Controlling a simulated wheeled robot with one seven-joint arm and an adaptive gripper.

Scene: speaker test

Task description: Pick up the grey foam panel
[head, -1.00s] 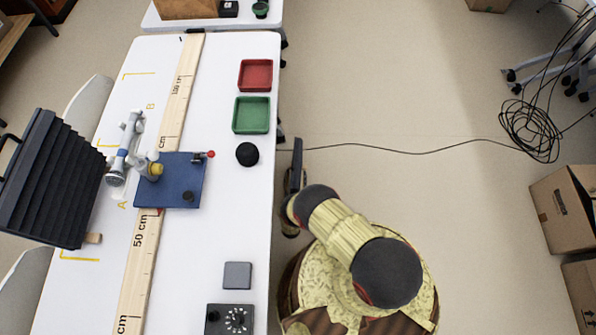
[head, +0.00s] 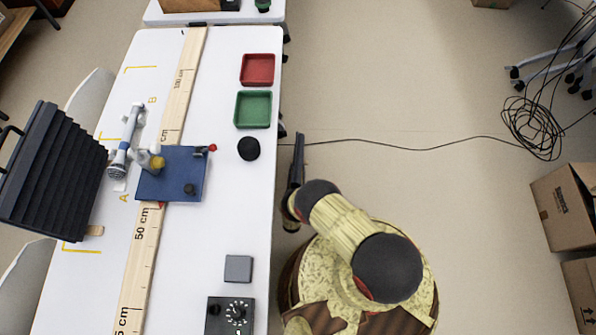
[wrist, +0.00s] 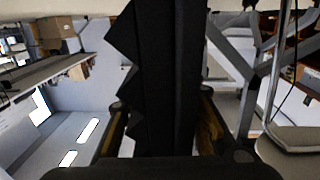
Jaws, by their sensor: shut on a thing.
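In the wrist view a dark, near-black foam panel (wrist: 170,70) with a sawtooth left edge fills the middle, between the two fingers of my gripper (wrist: 162,118). My gripper is shut on it. In the head view a narrow dark upright shape (head: 297,160) shows at the end of my arm, just right of the table's edge; I cannot tell panel from gripper there. Another dark grey ridged foam panel (head: 52,175) stands tilted at the table's left edge on a small wooden foot, apart from my gripper.
The white table (head: 215,230) bears a long ruler (head: 148,245), a blue board (head: 165,190) with a jointed stand, red (head: 258,70) and green (head: 253,110) trays and a black ball-like thing (head: 249,148). A cable (head: 430,150) crosses the floor.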

